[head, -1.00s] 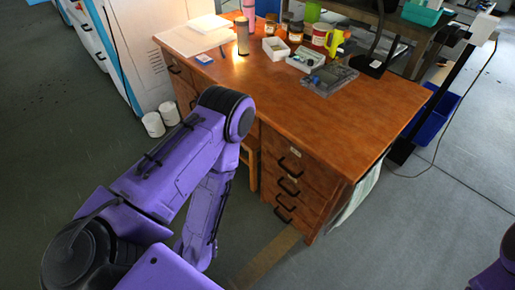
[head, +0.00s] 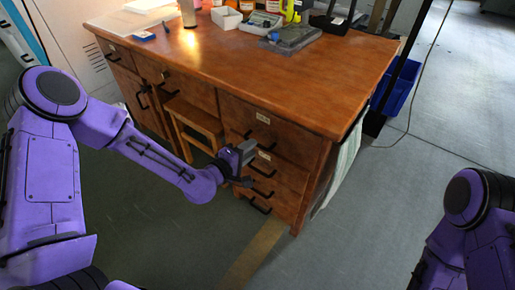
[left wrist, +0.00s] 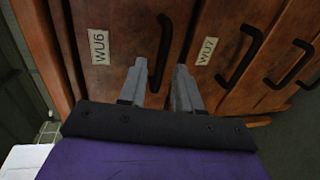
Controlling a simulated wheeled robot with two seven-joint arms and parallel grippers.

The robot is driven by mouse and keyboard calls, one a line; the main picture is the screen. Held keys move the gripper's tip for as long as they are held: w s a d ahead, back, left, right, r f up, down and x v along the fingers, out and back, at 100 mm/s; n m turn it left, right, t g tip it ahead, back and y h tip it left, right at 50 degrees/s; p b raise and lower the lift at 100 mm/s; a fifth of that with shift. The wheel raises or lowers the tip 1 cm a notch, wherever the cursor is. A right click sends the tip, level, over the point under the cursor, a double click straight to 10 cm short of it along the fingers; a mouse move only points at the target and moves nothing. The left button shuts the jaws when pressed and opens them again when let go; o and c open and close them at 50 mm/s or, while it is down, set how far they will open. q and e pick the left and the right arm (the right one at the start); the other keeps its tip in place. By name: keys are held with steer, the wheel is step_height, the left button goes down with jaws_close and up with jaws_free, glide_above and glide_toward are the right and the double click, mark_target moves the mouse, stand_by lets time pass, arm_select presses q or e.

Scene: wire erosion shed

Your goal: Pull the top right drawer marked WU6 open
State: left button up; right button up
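The drawer marked WU6 (head: 285,140) is the top one in the desk's right-hand column, and its front looks flush with the desk. Its white label (left wrist: 99,47) reads WU6 in the left wrist view. Its black bar handle (left wrist: 165,50) runs between the two fingertips in that view. My left gripper (head: 244,158) is open in front of the handle, with one finger on each side of it (left wrist: 160,75); I cannot tell whether they touch it. In the head view the gripper partly covers the column. My right arm shows at the lower right, its gripper out of frame.
Below is a drawer labelled WU7 (left wrist: 206,51), with more black handles under it. A wooden stool (head: 195,125) stands in the knee space left of the column. Jars and trays stand on the desktop (head: 240,70). The floor in front is clear.

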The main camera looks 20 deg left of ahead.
arm_select(q)
steer(key=x, duration=0.4)
steer(key=shift+w+d+f, duration=0.1)
steer(key=shift+w+f, duration=0.05)
steer(key=shift+w, duration=0.05)
jaws_close()
